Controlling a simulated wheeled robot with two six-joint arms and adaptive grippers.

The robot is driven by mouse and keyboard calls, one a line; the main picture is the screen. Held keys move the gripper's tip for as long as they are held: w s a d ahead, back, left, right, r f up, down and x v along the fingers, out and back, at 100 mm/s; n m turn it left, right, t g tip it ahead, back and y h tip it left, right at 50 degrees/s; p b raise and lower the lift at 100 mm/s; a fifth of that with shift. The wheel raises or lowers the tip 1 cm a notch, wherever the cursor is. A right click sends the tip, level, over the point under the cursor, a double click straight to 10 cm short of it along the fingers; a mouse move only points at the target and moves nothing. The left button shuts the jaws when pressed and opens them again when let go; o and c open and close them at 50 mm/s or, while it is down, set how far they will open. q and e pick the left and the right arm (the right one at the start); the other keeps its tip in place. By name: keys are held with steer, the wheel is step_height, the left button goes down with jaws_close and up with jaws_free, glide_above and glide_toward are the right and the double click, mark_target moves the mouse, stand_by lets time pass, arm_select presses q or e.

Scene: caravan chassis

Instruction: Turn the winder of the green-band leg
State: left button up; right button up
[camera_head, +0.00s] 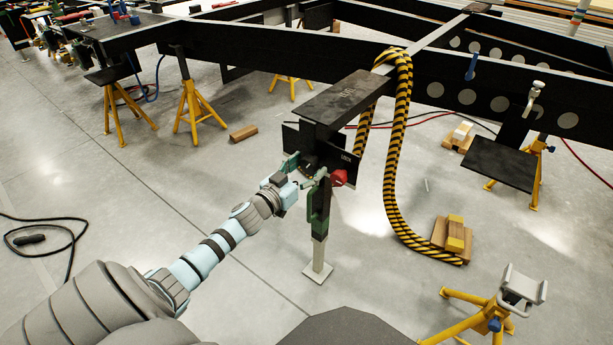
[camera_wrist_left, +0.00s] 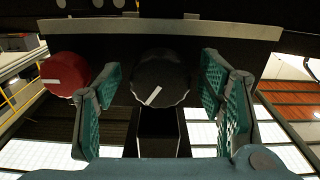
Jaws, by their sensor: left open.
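The leg with the green band (camera_head: 319,207) stands upright under the black chassis bracket, its pale foot plate (camera_head: 317,272) on the floor. A round black knob with a white mark, which looks like the winder (camera_wrist_left: 160,78), faces the left wrist camera. A red knob (camera_wrist_left: 66,73) is left of it; it also shows in the head view (camera_head: 339,177). My left gripper (camera_head: 304,172) is at the top of the leg. In the left wrist view its green fingers are open, one on each side of the black knob, with gaps visible. My right gripper is not in view.
A black bracket arm (camera_head: 345,98) overhangs the leg. A yellow-black striped hose (camera_head: 390,170) hangs to its right. Yellow stands (camera_head: 195,112) and a wooden block with a yellow piece (camera_head: 455,235) are around. The floor left of the leg is mostly clear.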

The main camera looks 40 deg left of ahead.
arm_select(q)
steer(key=shift+r, duration=0.1)
steer(key=c, duration=1.2)
steer(key=m, duration=0.4)
steer(key=shift+m, duration=0.4)
steer(key=o, duration=1.2)
